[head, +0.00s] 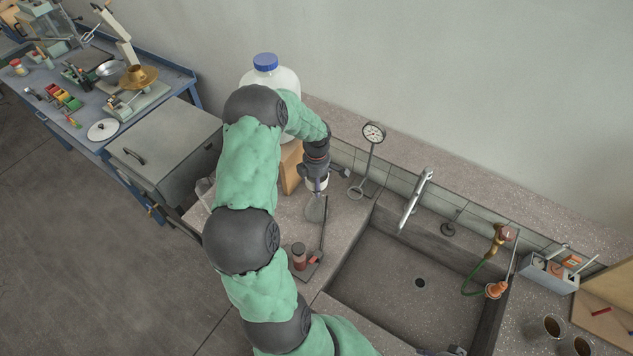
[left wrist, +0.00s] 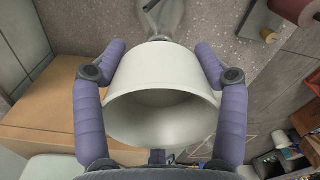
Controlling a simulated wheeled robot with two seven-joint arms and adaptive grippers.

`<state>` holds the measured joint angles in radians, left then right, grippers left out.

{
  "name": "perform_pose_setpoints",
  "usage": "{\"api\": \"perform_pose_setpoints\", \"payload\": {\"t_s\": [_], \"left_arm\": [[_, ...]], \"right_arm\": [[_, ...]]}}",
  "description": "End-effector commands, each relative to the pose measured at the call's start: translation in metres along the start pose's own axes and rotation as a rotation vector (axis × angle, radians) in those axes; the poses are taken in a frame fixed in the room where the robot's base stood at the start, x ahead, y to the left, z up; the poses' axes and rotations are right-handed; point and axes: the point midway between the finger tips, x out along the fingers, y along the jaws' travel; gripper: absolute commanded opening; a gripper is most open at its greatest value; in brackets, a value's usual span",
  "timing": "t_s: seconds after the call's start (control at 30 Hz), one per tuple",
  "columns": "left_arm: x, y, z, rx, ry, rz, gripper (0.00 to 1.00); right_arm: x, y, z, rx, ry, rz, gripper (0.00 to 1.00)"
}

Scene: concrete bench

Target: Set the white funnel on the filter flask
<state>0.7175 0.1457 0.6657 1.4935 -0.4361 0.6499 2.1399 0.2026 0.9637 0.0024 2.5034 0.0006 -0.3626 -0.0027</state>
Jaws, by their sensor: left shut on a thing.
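The white funnel (left wrist: 160,75) is between the two purple fingers of my left gripper (left wrist: 160,88) in the left wrist view, its wide mouth facing the camera. In the head view my left gripper (head: 317,178) is shut on the funnel (head: 318,185), of which only a small part shows. The clear glass filter flask (head: 316,210) stands on the bench just below it. The flask also shows past the narrow end of the funnel (left wrist: 168,18). The funnel hides the flask's mouth, so I cannot tell whether they touch. A dark part, perhaps my right gripper (head: 440,351), is cut off at the bottom edge.
A reddish-brown bottle (head: 299,256) stands near the flask. A cardboard box (head: 291,166) and a white jug with a blue cap (head: 266,64) are behind my left arm. A dial gauge on a stand (head: 373,133) and the sink (head: 400,290) are to the right.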

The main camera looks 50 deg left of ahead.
Motion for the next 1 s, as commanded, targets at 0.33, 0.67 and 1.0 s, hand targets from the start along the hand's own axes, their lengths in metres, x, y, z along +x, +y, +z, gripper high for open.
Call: {"api": "perform_pose_setpoints", "payload": {"t_s": [0.33, 0.67, 1.0], "left_arm": [[0.0037, 0.0002, 0.0000, 0.000, 0.000, 0.001, 0.36], [0.0068, 0.0002, 0.0000, 0.000, 0.000, 0.000, 0.36], [0.0088, 0.0002, 0.0000, 0.000, 0.000, 0.000, 0.35]], "right_arm": [[0.0039, 0.0014, -0.0002, 0.000, 0.000, 0.000, 0.40], [0.0071, 0.0025, -0.0002, 0.000, 0.000, 0.000, 0.40], [0.0091, 0.0032, -0.0003, 0.000, 0.000, 0.000, 0.40]]}}
